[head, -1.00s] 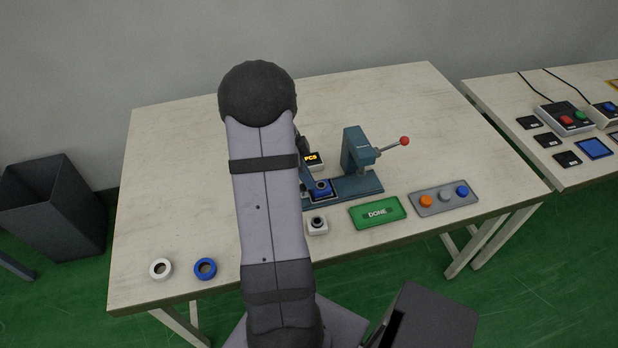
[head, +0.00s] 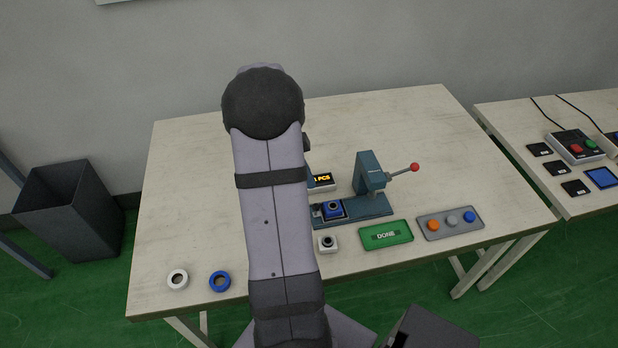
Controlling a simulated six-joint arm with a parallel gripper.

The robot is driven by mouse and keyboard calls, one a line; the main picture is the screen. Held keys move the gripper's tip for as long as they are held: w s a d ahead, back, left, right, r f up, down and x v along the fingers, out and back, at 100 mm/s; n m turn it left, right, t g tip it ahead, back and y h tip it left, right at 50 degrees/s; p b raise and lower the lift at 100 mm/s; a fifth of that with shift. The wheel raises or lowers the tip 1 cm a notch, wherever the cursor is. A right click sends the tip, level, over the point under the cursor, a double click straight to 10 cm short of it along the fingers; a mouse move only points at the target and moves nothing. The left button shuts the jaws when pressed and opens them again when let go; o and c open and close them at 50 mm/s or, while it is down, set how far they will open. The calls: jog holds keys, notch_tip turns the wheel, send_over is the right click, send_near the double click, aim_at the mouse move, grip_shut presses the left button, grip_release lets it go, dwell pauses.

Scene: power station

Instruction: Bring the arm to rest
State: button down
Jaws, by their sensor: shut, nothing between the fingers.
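My arm (head: 272,210) rises from the bottom middle of the head view and stands over the table (head: 420,130). Its dark rounded joint (head: 262,103) is at the top. My gripper is hidden behind the arm; only a small dark part of mine shows at the joint's right. A blue-grey press (head: 370,178) with a red-knobbed lever stands just right of the arm. A blue piece with a dark ring (head: 333,209) sits on its base. The arm hides the base's left end.
A white piece (head: 328,244), a green DONE plate (head: 386,235) and a three-button panel (head: 450,223) lie in front of the press. A display (head: 321,181) is partly hidden. The table's left and back right are clear.

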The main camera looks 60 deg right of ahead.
dwell(0.3)
jog(key=s+a+f+n+t+y, duration=0.1)
jog(key=a+f+n, duration=0.2)
jog(key=a+n, duration=0.5)
jog(key=s+a+f+n+y, duration=0.1)
jog(key=a+f+n+y, duration=0.3)
jog(key=n, duration=0.7)
jog(key=w+a+r+n+t+h, duration=0.1)
jog(key=a+r+n, duration=0.15)
jog(key=a, duration=0.55)
jog(key=w+a+r+n+t+h, duration=0.15)
jog(key=a+n, duration=0.25)
jog(key=a, duration=0.5)
jog(key=a+r+n, duration=0.3)
jog(key=a+n, duration=0.1)
jog(key=a, duration=0.4)
notch_tip(320, 180, down, 43)
jog(key=b, duration=4.3)
jog(key=shift+w, duration=0.15)
